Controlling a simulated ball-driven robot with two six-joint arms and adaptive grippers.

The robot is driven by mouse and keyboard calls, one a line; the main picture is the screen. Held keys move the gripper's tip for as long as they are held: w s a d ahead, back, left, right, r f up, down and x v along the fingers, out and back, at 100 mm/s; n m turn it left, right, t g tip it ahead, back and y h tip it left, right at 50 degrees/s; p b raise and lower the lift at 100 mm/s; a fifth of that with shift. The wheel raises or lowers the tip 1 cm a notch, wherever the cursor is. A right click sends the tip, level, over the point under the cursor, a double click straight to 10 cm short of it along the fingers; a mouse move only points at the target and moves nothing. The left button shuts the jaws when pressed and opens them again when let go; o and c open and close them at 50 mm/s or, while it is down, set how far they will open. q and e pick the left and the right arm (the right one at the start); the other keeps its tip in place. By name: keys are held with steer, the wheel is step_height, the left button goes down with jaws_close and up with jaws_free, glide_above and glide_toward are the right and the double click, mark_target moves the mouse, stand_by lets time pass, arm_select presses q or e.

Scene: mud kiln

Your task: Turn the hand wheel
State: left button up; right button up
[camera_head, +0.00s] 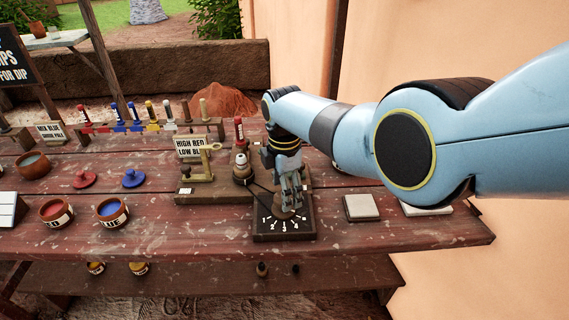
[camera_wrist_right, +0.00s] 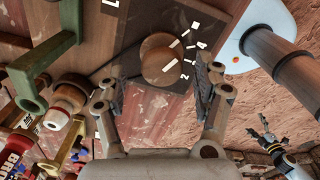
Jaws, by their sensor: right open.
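The hand wheel is a small round brown wooden knob (camera_wrist_right: 160,58) on a dark square plate (camera_head: 284,236) with white marks and numbers. In the head view the fingers of my right gripper (camera_head: 291,200) come down over the knob and partly hide it. In the right wrist view my right gripper (camera_wrist_right: 160,80) is open, one finger on each side of the knob, with gaps showing between. I cannot tell the exact height of the fingertips over the plate. In the right wrist view my left gripper (camera_wrist_right: 264,132) shows small and far off at the lower right.
A cream-topped peg (camera_head: 242,168) and a brass bracket (camera_head: 203,165) stand close left of the plate. A sign (camera_head: 190,147) stands behind. Pots of red (camera_head: 56,211) and blue (camera_head: 112,211) are at the left. A pale tile (camera_head: 361,207) lies right, with bare table between.

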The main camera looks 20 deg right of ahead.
step_height(320, 180, up, 10)
steer(key=shift+r, duration=0.25)
steer(key=shift+s, duration=0.1)
